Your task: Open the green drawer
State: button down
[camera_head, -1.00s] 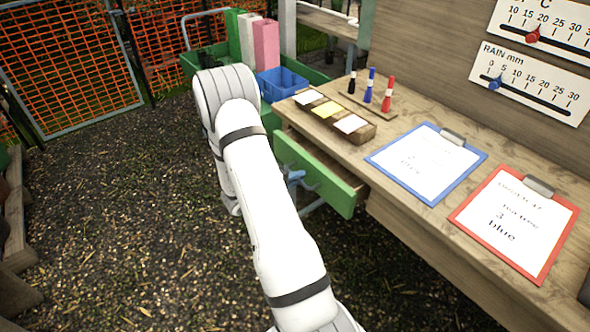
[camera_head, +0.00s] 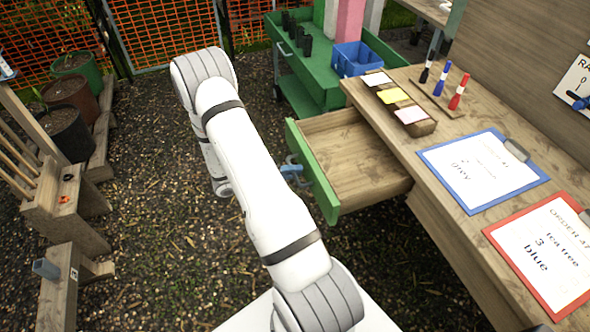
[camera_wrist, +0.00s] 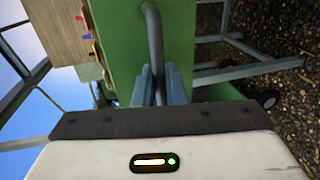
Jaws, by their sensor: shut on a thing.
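The green drawer (camera_head: 318,178) stands well out from the wooden bench, and its bare wooden inside shows in the head view. Its green front fills the upper middle of the wrist view (camera_wrist: 115,50). My gripper (camera_head: 291,172) is at the outer face of the drawer front, with its blue fingers partly hidden by my arm in the head view. In the wrist view the fingers (camera_wrist: 159,82) are shut on the grey bar handle (camera_wrist: 153,35) of the drawer.
The bench top holds a card holder (camera_head: 400,104), marker pens (camera_head: 440,80), a blue clipboard (camera_head: 535,180) and a red clipboard (camera_head: 495,235). A green cart (camera_head: 320,85) with a blue crate (camera_head: 357,60) stands behind. Planters and wooden stands are at the left. The gravel between is clear.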

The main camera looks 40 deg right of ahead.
jog(key=shift+w+d+r, duration=0.1)
jog(key=shift+w+d, duration=0.05)
jog(key=shift+w, duration=0.15)
jog(key=c, duration=1.7)
grip_release()
jog(key=shift+w, duration=0.15)
jog(key=shift+o, duration=0.5)
jog(key=shift+s+d, duration=0.1)
jog(key=shift+s, duration=0.1)
jog(key=v, duration=0.8)
jog(key=shift+d, duration=0.1)
